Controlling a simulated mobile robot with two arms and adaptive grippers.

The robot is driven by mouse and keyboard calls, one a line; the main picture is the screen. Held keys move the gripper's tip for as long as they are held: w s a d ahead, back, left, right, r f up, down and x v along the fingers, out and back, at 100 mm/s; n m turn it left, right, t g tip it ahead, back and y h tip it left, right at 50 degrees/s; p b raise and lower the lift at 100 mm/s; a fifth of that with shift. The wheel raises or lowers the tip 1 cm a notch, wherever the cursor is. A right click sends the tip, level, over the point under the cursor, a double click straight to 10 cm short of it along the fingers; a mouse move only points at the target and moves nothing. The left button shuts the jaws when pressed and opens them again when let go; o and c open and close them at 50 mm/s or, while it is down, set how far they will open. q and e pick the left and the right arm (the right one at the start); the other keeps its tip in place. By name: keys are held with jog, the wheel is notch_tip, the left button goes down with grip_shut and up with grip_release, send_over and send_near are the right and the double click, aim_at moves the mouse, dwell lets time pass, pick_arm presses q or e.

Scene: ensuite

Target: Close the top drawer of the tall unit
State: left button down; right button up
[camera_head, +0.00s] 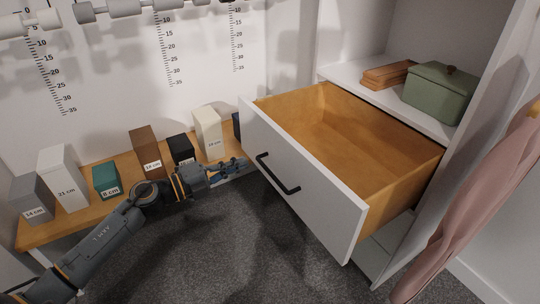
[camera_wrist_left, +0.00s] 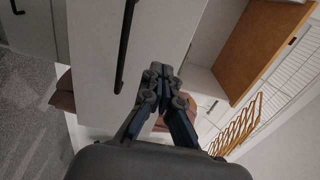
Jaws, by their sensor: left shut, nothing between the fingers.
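The top drawer of the tall unit (camera_head: 465,150) is pulled well out. It has a white front (camera_head: 312,200), a black bar handle (camera_head: 277,174) and an empty-looking wooden inside (camera_head: 335,128). My left gripper (camera_head: 238,167) is shut and empty, just left of the drawer front near its left end, outside the drawer. In the left wrist view the shut fingertips (camera_wrist_left: 162,78) lie beside a white panel (camera_wrist_left: 165,35) with a black handle (camera_wrist_left: 126,45). I cannot tell whether they touch it. My right gripper is not in view.
A low wooden bench (camera_head: 75,222) with several labelled blocks runs behind my left arm. A green lidded box (camera_head: 438,92) and brown flat boxes (camera_head: 387,76) stand on a shelf behind the drawer. Pink cloth (camera_head: 465,215) hangs at right. Carpet (camera_head: 240,245) is open in front.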

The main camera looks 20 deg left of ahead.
aim_at(279, 148)
pick_arm(q)
jog(key=x, duration=0.8)
jog(key=shift+w+d+b, duration=0.2)
jog(key=shift+w+b, duration=0.1)
jog(key=shift+w+d, duration=0.25)
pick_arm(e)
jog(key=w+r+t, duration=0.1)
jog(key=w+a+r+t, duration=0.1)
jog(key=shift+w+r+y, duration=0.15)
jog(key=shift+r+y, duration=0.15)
pick_arm(q)
jog(key=shift+w, duration=0.1)
